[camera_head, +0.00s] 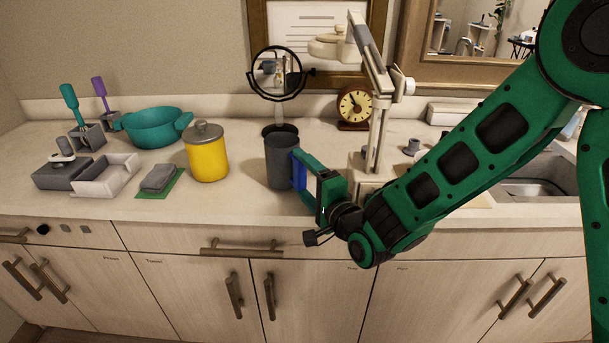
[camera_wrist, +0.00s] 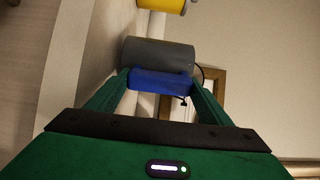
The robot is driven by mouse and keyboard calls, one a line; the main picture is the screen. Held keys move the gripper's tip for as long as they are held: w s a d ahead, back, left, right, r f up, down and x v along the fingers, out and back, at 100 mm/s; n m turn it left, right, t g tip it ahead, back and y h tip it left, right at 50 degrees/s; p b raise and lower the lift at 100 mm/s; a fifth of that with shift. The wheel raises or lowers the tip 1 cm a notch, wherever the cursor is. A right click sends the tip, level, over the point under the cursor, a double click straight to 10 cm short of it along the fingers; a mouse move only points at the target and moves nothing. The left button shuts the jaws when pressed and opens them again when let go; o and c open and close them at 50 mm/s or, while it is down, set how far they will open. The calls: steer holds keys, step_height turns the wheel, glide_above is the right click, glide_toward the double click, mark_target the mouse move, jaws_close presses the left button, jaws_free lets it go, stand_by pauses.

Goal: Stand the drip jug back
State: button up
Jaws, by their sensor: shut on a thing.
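The drip jug (camera_head: 281,163) is a dark grey cylinder with a blue handle (camera_head: 299,174) on its right side. It is upright at the counter's middle, near the front. I cannot tell whether its base touches the counter. My gripper (camera_head: 300,166) comes from the right and is shut on the blue handle. In the wrist view the jug's grey wall (camera_wrist: 158,54) lies beyond the blue handle (camera_wrist: 160,80), which sits between my two green fingers. The jug's inside is not clearly visible.
A yellow canister (camera_head: 206,157) stands left of the jug. A round mirror (camera_head: 277,74) on a stand is behind it. A beige post (camera_head: 376,115) rises close to the right, near a clock (camera_head: 355,106). The counter's front edge (camera_head: 240,219) is near.

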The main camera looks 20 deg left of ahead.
steer(key=shift+f, duration=0.6)
stand_by(0.6)
steer(key=o, duration=1.9)
steer(key=shift+s+f, duration=0.15)
steer(key=shift+f, duration=0.1)
steer(key=shift+r, duration=0.1)
steer(key=shift+a+r, duration=0.1)
steer(key=shift+r, duration=1.05)
steer(key=shift+f, duration=0.1)
